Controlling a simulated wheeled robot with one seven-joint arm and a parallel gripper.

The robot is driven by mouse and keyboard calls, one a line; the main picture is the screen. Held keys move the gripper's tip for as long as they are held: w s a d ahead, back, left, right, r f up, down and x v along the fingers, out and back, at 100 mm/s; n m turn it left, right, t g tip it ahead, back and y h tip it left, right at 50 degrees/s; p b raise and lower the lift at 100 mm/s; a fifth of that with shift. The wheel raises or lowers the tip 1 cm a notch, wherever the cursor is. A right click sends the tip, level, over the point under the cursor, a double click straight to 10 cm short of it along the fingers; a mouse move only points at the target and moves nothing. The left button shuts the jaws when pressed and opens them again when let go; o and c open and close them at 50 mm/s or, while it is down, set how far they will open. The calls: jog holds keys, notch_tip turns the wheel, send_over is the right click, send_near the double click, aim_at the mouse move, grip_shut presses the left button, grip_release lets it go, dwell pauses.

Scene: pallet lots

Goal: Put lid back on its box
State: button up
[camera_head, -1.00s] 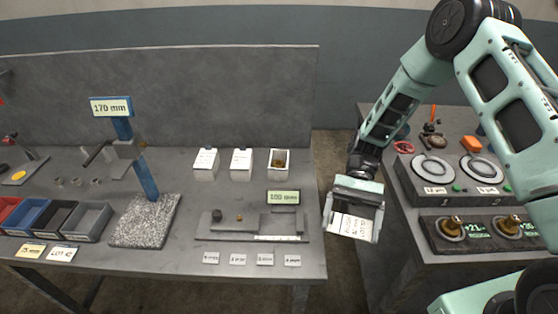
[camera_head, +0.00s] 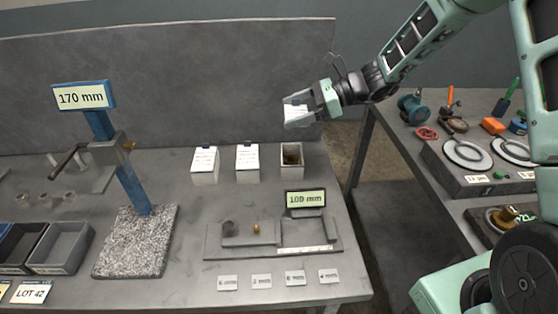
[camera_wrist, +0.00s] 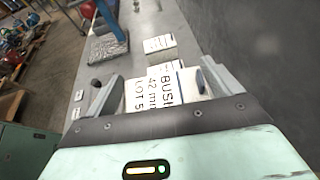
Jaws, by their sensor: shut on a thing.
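My gripper (camera_head: 301,108) is shut on a white labelled lid (camera_head: 293,113) and holds it in the air above the bench, above the open box. In the wrist view the lid (camera_wrist: 152,92) lies between the two fingers, and its label reads "BUSH", "42 mm", "LOT 5" in part. The open box (camera_head: 291,174) is pale and stands at the right of a row of three; its inside looks dark brown, and its contents are unclear. The lid is apart from the box.
Two lidded white boxes (camera_head: 205,175) (camera_head: 247,174) stand left of the open one. A gauge with a 100 mm display (camera_head: 305,199) sits in front. A blue stand with a 170 mm sign (camera_head: 84,97) is at left. A grey back panel (camera_head: 170,90) rises behind.

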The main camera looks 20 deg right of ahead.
aim_at(289, 158)
jog(key=shift+w+a+f+b, duration=0.2)
jog(key=shift+w+f+b, duration=0.05)
jog(key=shift+f, duration=0.2)
jog(key=shift+w+a+f+b, duration=0.15)
jog(key=shift+w+f+b, duration=0.1)
jog(key=shift+f, duration=0.5)
notch_tip(289, 158, down, 9)
jog(key=shift+w+f+p, duration=0.1)
jog(key=shift+p, duration=0.2)
jog(key=shift+f+b, duration=0.3)
jog(key=shift+f, duration=0.15)
jog(key=o, duration=0.7)
jog(key=shift+r, duration=0.2)
